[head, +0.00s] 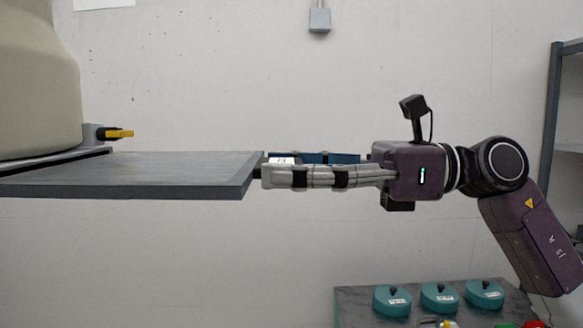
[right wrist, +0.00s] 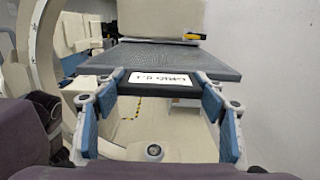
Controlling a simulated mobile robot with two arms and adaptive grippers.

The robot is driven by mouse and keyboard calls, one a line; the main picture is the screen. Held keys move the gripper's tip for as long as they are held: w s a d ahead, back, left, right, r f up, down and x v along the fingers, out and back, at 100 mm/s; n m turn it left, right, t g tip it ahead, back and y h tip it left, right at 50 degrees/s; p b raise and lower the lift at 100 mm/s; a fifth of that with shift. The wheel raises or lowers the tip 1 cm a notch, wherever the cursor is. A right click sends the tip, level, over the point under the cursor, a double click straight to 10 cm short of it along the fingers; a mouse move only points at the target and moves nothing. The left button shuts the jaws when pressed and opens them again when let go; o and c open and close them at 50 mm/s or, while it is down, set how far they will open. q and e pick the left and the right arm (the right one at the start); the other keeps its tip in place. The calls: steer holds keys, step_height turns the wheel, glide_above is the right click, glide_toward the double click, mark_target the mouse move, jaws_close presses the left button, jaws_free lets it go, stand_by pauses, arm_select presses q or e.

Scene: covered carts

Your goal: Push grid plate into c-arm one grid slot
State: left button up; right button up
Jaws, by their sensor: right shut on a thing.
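The grid plate (head: 135,172) is a flat dark grey panel, lying level and reaching out to the right from under the beige c-arm housing (head: 35,80) in the head view. Its left end is cut off there. In the right wrist view the plate (right wrist: 165,60) lies ahead, running back under the housing (right wrist: 160,18), with a white printed label (right wrist: 160,79) at its near edge. My right gripper (head: 268,172) is shut on the plate's near end, its fingers on either side of the label. My left gripper is not in view.
A yellow-tipped lever (head: 118,134) sticks out beside the housing, above the plate. Below right stands a grey table (head: 355,300) with several teal round objects (head: 392,300). A dark shelf frame (head: 553,110) stands at the right. The space beneath the plate looks clear.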

mark_target(155, 162)
steer(key=shift+a+r, duration=0.1)
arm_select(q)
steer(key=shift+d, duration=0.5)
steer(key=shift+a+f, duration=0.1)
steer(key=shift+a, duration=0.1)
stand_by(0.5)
arm_select(e)
steer(key=shift+a, duration=0.45)
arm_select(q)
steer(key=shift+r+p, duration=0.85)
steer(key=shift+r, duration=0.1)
arm_select(e)
steer(key=shift+a, duration=7.35)
